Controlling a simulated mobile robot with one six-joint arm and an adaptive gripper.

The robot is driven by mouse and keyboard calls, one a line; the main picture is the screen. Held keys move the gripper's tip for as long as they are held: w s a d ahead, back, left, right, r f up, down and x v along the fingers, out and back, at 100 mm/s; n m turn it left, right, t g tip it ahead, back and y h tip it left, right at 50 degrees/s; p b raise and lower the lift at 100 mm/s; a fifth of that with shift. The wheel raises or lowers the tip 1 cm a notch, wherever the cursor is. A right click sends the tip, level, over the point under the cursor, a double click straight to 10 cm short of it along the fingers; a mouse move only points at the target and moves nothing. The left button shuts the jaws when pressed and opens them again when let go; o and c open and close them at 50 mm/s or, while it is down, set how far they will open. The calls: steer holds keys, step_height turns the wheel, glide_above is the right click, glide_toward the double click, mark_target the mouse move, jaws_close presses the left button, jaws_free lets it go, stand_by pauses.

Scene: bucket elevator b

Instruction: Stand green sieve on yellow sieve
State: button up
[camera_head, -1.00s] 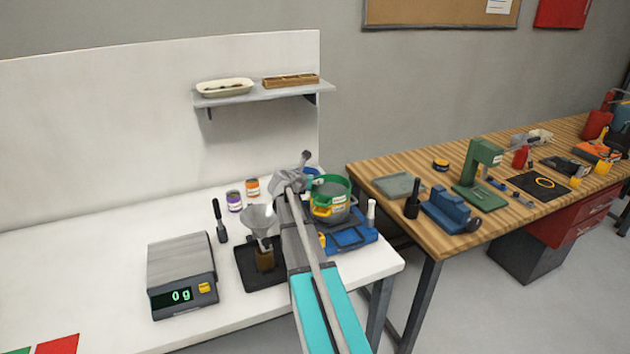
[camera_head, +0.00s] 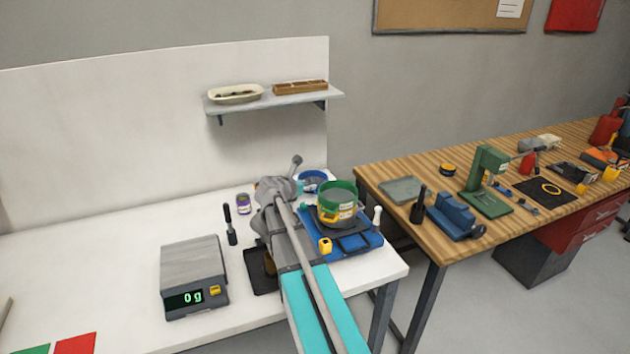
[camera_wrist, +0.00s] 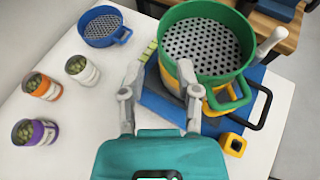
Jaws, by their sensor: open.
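The green sieve (camera_head: 338,191) stands upright on top of the yellow sieve (camera_head: 328,216) on the blue shaker base at the table's right end. In the wrist view the green sieve (camera_wrist: 208,45) shows its perforated floor and a green handle. It hides most of the yellow sieve there; mainly its yellow handle (camera_wrist: 188,75) shows. My gripper (camera_wrist: 160,75) is open and empty, left of and near the sieves. Its right finger overlaps the stack's edge in that view; I cannot tell whether it touches.
A blue sieve (camera_wrist: 105,27) lies on the white table behind. Several labelled cans, including a purple one (camera_wrist: 36,131), stand left. The blue base (camera_head: 352,246) has a yellow button box (camera_head: 325,245).

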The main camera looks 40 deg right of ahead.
steer(key=shift+p+v, duration=0.3)
steer(key=shift+v, duration=0.95)
